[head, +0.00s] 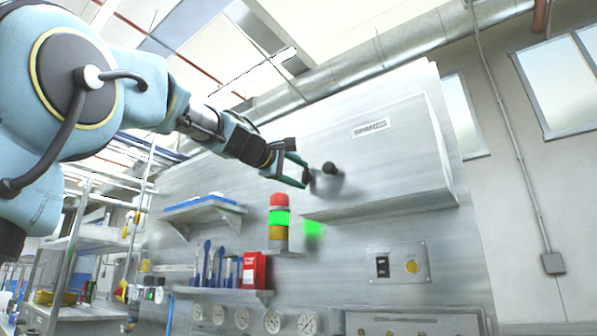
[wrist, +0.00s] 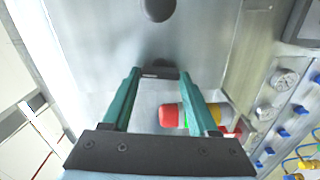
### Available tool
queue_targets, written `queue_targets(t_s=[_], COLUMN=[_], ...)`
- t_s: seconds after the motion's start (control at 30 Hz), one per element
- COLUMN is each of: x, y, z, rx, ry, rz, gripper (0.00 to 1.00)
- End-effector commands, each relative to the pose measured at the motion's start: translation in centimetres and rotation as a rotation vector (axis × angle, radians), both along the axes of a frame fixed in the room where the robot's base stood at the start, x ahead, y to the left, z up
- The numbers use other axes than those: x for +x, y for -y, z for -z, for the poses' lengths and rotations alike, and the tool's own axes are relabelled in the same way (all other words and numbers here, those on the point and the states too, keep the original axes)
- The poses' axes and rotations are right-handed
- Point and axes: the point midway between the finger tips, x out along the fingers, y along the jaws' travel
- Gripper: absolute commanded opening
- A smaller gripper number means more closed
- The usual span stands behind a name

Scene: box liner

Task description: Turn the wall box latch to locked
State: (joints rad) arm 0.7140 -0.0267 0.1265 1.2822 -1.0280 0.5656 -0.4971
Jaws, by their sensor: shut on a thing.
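The grey wall box (head: 385,155) with a "SPARES" label hangs on the metal panel in the head view. A dark round knob (head: 330,168) stands out from its front, and it also shows at the top of the wrist view (wrist: 158,8). My gripper (head: 301,171) is at the left part of the box front, left of the knob. In the wrist view, its green fingers (wrist: 160,76) are shut on a short dark bar, the latch (wrist: 160,72). The latch lies crosswise between the fingertips. Its lock marking is not readable.
A small shelf (head: 203,211) is at the left. Gauges (head: 272,321), a red box (head: 254,270) and a switch plate (head: 398,264) are lower down.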

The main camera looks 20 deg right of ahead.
Motion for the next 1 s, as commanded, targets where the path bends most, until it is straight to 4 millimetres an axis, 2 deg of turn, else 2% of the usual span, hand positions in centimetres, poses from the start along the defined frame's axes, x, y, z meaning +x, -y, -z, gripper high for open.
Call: queue_targets(t_s=[0.3, 0.83, 0.87, 1.0], x=[0.10, 0.09, 0.09, 0.07], y=[-0.07, -0.04, -0.04, -0.03], z=[0.05, 0.11, 0.11, 0.10], rx=[-0.056, -0.066, -0.066, -0.065], ry=[-0.100, -0.120, -0.120, -0.119], rz=[-0.002, -0.002, -0.002, -0.001], gripper=[0.04, 0.04, 0.62, 0.78])
